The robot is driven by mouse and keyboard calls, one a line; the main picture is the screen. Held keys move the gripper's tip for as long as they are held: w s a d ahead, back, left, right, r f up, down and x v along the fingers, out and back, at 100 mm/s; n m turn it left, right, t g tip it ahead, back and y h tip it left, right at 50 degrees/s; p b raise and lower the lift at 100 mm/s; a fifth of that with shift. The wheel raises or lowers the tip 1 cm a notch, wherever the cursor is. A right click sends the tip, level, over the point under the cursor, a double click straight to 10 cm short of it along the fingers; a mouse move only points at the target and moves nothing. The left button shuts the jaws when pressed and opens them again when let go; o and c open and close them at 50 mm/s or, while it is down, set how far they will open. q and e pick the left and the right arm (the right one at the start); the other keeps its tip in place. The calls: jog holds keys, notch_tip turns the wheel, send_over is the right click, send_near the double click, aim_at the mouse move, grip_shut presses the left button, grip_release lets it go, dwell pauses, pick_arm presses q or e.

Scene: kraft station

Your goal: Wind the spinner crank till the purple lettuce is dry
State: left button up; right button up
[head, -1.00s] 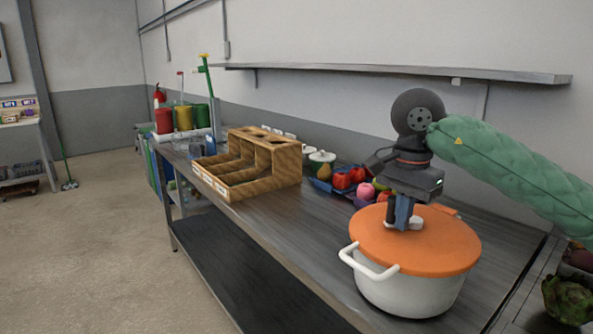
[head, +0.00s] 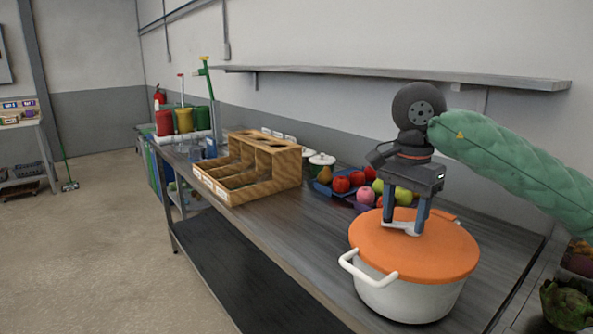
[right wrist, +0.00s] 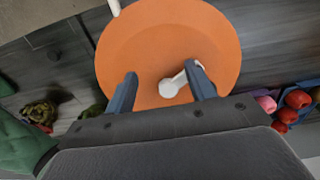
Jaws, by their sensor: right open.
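The spinner is a white pot (head: 408,300) with an orange lid (head: 440,250) and a white side handle, standing on the table's near right part. A small white crank (head: 398,228) sits on top of the lid; in the right wrist view its round hub (right wrist: 169,88) lies between my fingers, with its arm running towards the right finger. My right gripper (head: 405,222) is open, pointing down over the lid at the crank, fingers spread either side of the hub. Whether a finger touches the crank I cannot tell. The purple lettuce is not visible; the lid is opaque. My left gripper is out of view.
Behind the pot are blue trays of fruit (head: 345,182). A wooden compartment box (head: 275,165) stands further left. Leafy produce (head: 567,303) lies at the right edge. A wall shelf (head: 380,75) runs above. The tabletop left of the pot is clear.

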jog(key=shift+r+p, duration=1.3)
jog(key=shift+r, duration=1.15)
